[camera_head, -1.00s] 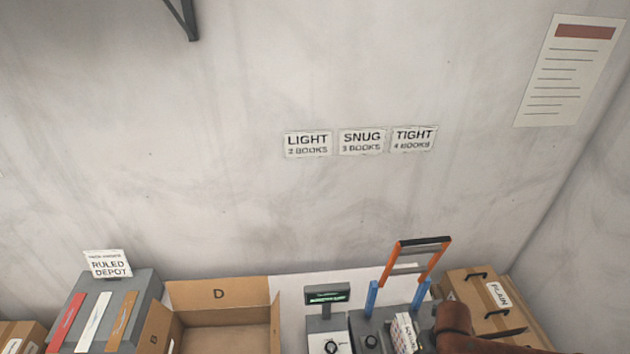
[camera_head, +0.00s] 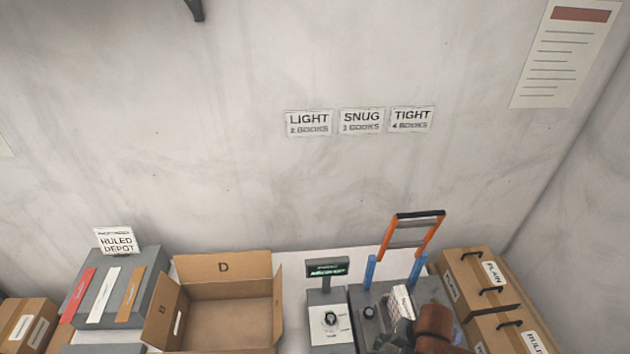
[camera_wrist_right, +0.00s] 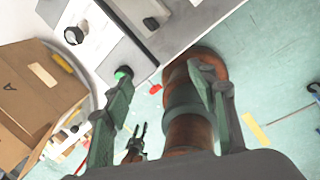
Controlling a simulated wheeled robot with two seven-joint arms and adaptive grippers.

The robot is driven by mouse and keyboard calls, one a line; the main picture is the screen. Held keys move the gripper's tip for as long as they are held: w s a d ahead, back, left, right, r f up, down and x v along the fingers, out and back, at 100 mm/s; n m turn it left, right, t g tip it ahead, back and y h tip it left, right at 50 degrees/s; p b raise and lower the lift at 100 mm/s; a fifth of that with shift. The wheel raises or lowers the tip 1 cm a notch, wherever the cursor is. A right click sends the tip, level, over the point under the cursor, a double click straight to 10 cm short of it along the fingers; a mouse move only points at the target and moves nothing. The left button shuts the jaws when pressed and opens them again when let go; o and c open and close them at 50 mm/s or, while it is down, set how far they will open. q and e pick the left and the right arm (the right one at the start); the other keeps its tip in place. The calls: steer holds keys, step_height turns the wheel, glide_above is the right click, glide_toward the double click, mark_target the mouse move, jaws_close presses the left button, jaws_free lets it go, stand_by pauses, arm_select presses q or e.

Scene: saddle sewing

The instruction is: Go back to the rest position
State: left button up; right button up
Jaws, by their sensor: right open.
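My right gripper (camera_wrist_right: 160,72) is open, with its two grey-green fingers spread apart in the right wrist view. I see nothing held between the fingertips; a copper-brown arm part of mine fills much of the space behind them. In the head view, a copper-brown part of my arm shows at the bottom edge, in front of the grey press-like machine (camera_head: 432,291). A small dark two-pronged shape in the right wrist view may be my left gripper (camera_wrist_right: 136,146), but it is too small to read. My left arm does not show in the head view.
The right wrist view shows pale green floor (camera_wrist_right: 275,80) beside the table.

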steer(key=s+d+f+m+t+h, duration=0.1)
steer(key=s+d+f+m+h, duration=0.35)
steer(key=m, duration=1.05)
steer(key=s+d+f+m+t+y, duration=0.15)
steer(key=s+d+m, duration=0.6)
steer(key=m, duration=0.85)
step_height(320, 180, down, 39)
steer(key=s+g+b, duration=0.1)
steer(key=g+b, duration=0.1)
steer(key=b, duration=0.8)
arm_select(q)
step_height(320, 180, down, 19)
steer(key=s+b, duration=0.2)
steer(key=b, duration=0.7)
arm_select(e)
steer(key=s+f, duration=1)
steer(key=f, duration=0.3)
steer(key=s+f+n+g, duration=0.1)
steer(key=s+f, duration=0.9)
steer(key=f, duration=0.4)
steer(key=shift+s+a+f+y, duration=0.15)
steer(key=shift+s+f+y, duration=0.1)
steer(key=shift+s+y, duration=0.05)
